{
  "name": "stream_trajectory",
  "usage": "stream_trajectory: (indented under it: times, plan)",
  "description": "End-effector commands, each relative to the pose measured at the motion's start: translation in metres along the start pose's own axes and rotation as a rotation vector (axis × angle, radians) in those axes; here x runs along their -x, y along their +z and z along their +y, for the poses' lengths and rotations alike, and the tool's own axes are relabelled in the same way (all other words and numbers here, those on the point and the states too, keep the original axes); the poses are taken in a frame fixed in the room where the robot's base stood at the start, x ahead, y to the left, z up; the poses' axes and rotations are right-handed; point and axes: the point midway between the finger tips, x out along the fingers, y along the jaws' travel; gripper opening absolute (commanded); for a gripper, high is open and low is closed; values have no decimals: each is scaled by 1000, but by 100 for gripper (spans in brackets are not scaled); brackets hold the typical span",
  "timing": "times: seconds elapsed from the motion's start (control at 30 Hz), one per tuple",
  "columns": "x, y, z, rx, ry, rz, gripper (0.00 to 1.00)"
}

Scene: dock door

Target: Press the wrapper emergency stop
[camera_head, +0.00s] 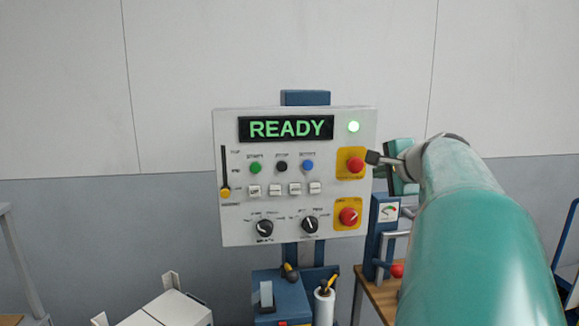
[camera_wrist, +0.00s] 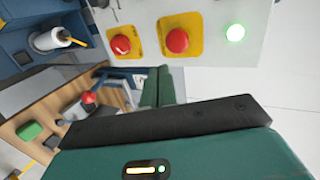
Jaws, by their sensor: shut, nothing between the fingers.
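A pale control panel (camera_head: 230,125) faces me with two red mushroom buttons on yellow plates at its right side. The upper red button (camera_head: 355,164) is below a lit green lamp; it also shows in the wrist view (camera_wrist: 177,41). The lower red button (camera_head: 348,216) shows in the wrist view too (camera_wrist: 121,45). Their small labels are too blurred to read. My gripper (camera_head: 374,158) is shut and empty, its dark tip just right of the upper button in the head view. In the wrist view its fingers (camera_wrist: 164,85) appear below the upper button, with a visible gap.
The panel display (camera_head: 287,128) reads READY. Coloured buttons, white switches, two black knobs and a slider (camera_head: 225,190) fill the rest. A blue gauge unit (camera_head: 383,222) and a red-knobbed lever (camera_head: 397,270) stand at lower right on a wooden bench.

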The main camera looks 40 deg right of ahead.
Motion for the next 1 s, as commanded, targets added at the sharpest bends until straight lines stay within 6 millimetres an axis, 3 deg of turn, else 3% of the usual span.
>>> stream_trajectory:
  times: [0.27, 0.4, 1.0]
  plan:
    - [-59, 0, 1, 0, 3, -1, 0]
    - [-76, -1, -13, 0, 1, 0, 0]
    - [-92, 0, -23, 0, 1, 0, 0]
